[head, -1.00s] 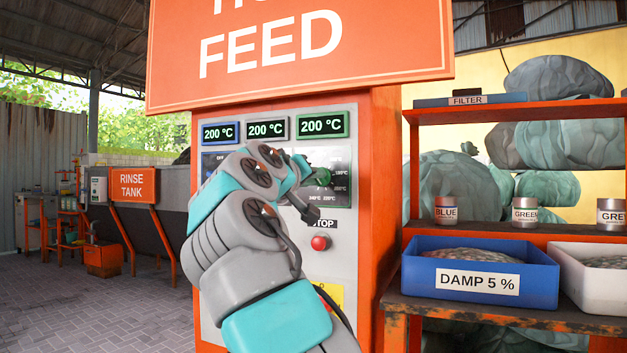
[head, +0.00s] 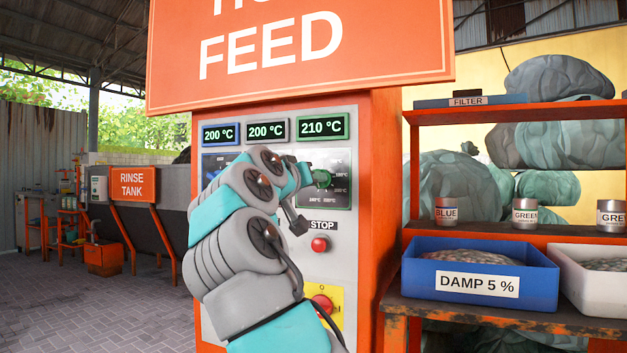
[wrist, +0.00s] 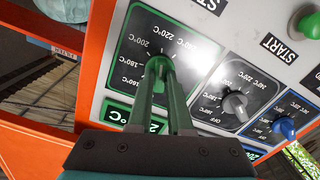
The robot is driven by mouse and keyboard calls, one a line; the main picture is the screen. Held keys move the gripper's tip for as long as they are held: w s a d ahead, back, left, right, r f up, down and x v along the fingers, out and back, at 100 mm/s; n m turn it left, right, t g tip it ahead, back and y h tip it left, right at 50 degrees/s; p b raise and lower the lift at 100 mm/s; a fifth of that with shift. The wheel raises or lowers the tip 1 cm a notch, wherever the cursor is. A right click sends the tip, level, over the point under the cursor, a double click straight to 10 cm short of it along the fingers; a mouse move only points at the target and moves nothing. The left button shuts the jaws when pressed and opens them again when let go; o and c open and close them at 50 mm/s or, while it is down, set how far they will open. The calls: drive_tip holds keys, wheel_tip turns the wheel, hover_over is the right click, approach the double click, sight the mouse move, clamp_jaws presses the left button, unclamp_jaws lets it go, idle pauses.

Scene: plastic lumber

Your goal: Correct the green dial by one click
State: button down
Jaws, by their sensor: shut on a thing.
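The green dial (head: 323,178) sits on the right of the grey control panel (head: 340,262), below the green-framed display (head: 322,126), which reads 210 °C. In the wrist view the green dial (wrist: 158,68) shows between the fingertips over its scale of temperatures. My gripper (wrist: 163,76) is shut on the green dial. My arm comes up from below in the head view and hides the middle dial there. The fingers partly cover the green dial, so I cannot tell exactly where its pointer stands.
The blue-framed (head: 220,133) and grey-framed (head: 266,130) displays both read 200 °C. The wrist view shows a grey dial (wrist: 235,106) and a blue dial (wrist: 284,127) beside the green one. A red STOP button (head: 320,244) and a red switch (head: 322,303) lie below.

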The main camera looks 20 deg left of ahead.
drive_tip(key=c, duration=0.8)
unclamp_jaws()
drive_tip(key=shift+c, duration=0.2)
drive_tip(key=s+b, duration=0.1)
drive_tip(key=s, duration=0.6)
drive_tip(key=shift+s+a+b, duration=0.35)
drive_tip(key=shift+s, duration=0.05)
